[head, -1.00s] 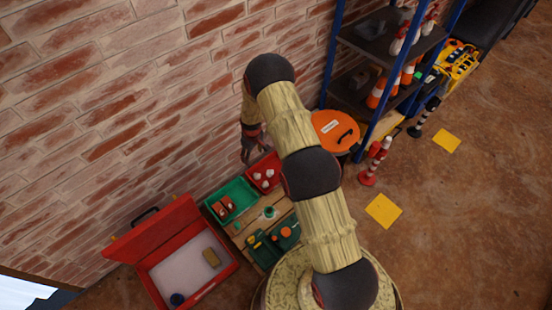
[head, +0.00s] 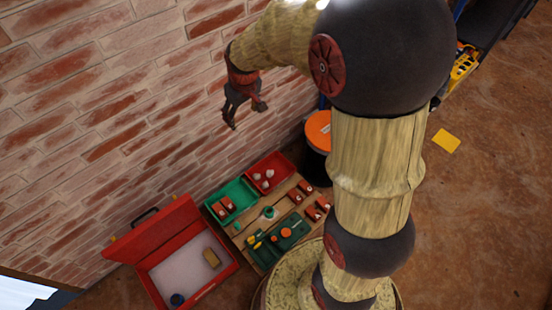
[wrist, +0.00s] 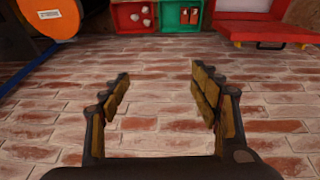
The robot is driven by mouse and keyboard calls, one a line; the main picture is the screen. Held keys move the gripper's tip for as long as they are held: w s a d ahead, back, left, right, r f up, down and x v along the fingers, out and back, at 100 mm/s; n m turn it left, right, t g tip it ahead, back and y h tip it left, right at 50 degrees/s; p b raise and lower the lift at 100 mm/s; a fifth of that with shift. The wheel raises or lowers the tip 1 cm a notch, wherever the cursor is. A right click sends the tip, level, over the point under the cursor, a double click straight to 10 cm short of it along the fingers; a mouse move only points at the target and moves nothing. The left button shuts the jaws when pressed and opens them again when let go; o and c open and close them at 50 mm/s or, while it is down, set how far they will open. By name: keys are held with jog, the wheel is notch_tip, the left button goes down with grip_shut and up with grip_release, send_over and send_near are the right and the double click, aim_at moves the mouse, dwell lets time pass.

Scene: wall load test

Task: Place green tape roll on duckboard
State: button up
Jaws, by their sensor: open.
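The duckboard (head: 246,231) is a low slatted wooden platform on the floor by the brick wall, seen in the head view. A small round green piece with a pale centre (head: 268,212) stands on its slats; it may be the green tape roll, but it is too small to be sure. My gripper (head: 246,110) is raised in front of the wall, well above and apart from the duckboard. In the wrist view my gripper (wrist: 160,76) is open, with nothing between its fingers. The wrist view does not show the roll.
A green bin (head: 240,192) and a red bin (head: 280,163) hold small parts at the duckboard's back. A green tray (head: 276,243) and several red pieces sit on it. An open red toolbox (head: 222,280) stands left, an orange-lidded bucket (head: 317,132) right. Brick wall faces my gripper.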

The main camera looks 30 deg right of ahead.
jog(key=s+a+r+m+t, duration=0.1)
jog(key=s+a+r, duration=0.2)
jog(key=s+r, duration=0.95)
jog(key=s+a+m+t, duration=0.1)
jog(key=s, duration=1.4)
jog(key=shift+s+a+r, duration=0.2)
jog(key=shift+s+r, duration=0.15)
jog(key=shift+s, duration=0.05)
